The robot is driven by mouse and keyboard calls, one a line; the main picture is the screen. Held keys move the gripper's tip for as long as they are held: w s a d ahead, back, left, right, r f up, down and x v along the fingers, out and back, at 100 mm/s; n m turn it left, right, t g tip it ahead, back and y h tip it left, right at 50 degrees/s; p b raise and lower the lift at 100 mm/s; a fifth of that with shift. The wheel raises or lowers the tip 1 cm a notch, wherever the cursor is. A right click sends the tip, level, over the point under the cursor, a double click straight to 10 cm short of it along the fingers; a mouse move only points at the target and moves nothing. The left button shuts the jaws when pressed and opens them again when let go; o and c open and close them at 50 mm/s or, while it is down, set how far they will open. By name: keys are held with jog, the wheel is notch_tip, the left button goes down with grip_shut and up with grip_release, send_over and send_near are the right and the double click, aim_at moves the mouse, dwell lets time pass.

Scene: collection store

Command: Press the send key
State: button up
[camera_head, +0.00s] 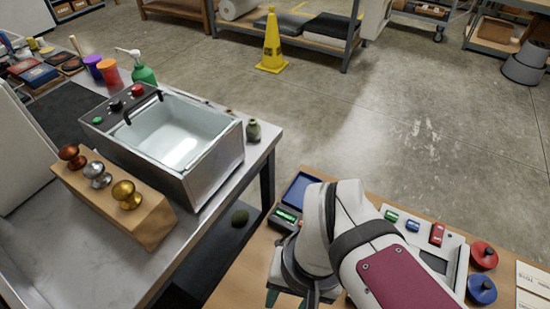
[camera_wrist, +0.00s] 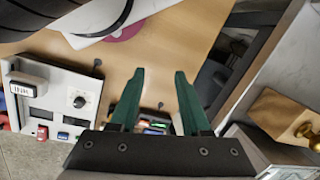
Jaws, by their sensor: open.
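My gripper (camera_wrist: 160,74) is open and empty, its two green fingers apart above the wooden tabletop. A pale control panel (camera_wrist: 66,86) lies left of the fingers in the wrist view, with a dial (camera_wrist: 79,101) and a small blue key (camera_wrist: 63,135) near its lower edge. In the head view my arm hides part of this panel (camera_head: 455,243); a green key (camera_head: 391,215), a blue key (camera_head: 412,225) and a red key (camera_head: 437,234) show along its far edge. No label reads clearly, so I cannot tell which is the send key.
A small dark device with a lit green display (camera_head: 286,216) stands left of my arm. A red round knob (camera_head: 484,254) and a blue one (camera_head: 481,289) lie right of the panel. A metal bench with a basin (camera_head: 182,137) and a wooden knob block (camera_head: 115,200) stands left.

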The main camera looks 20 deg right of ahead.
grip_shut()
dwell(1.6)
